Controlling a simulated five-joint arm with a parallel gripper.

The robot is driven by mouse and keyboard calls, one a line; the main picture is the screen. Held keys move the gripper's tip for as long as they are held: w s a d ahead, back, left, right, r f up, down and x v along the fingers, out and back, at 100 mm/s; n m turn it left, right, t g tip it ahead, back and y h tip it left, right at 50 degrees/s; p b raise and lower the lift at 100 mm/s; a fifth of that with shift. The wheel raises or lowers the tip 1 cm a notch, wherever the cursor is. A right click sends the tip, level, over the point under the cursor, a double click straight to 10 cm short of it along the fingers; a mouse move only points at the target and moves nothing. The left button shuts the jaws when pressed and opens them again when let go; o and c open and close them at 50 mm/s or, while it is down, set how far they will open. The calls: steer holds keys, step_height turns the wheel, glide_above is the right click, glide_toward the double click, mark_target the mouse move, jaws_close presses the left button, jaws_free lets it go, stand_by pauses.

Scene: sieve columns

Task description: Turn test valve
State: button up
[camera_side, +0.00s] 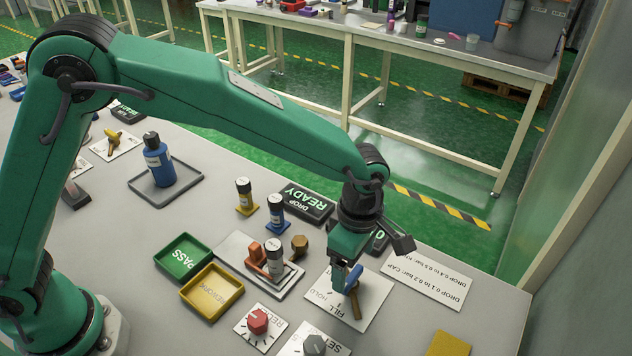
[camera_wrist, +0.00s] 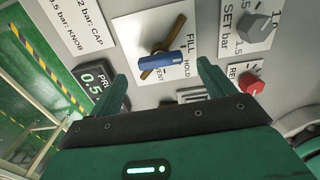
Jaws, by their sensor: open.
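The test valve has a blue handle (camera_side: 353,277) and a brass-coloured bar below it. It sits on a white plate (camera_side: 372,300) marked FILL and HOLD. In the wrist view the blue handle (camera_wrist: 162,59) lies across the brass bar (camera_wrist: 151,74), and VENT is partly hidden by it. My gripper (camera_side: 341,280) is right over the valve in the side view. In the wrist view my gripper (camera_wrist: 161,72) is open, with the valve ahead between its two fingers. I cannot tell whether a finger touches the handle.
A red knob (camera_side: 258,321) and a grey SET knob (camera_side: 314,346) are nearby. A metal tray (camera_side: 228,246) holds a grey-white column. Green PASS (camera_side: 183,258) and yellow REWORK (camera_side: 212,291) trays lie left. A READY display (camera_side: 306,203) stands behind. A printed card (camera_side: 428,281) lies right.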

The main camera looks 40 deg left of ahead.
mark_target(351, 275)
steer(key=shift+r, duration=2.15)
steer(key=shift+a, duration=0.1)
steer(key=shift+a+r, duration=0.2)
steer(key=shift+r, duration=0.05)
steer(key=s+a+r+m+t+h, duration=0.1)
steer(key=s+a+r+m, duration=0.1)
steer(key=a+r+m, duration=0.5)
steer(key=s+a+r+m+t, duration=0.1)
steer(key=a+r, duration=0.3)
steer(key=a, duration=0.6)
steer(key=s+a+r+m+t+y, duration=0.1)
steer(key=s+a+m+t, duration=0.2)
steer(key=s+a+m, duration=0.7)
steer(key=shift+s+a+r+t, duration=0.3)
steer(key=shift+s+a+r, duration=0.1)
steer(key=shift+s+a, duration=1.35)
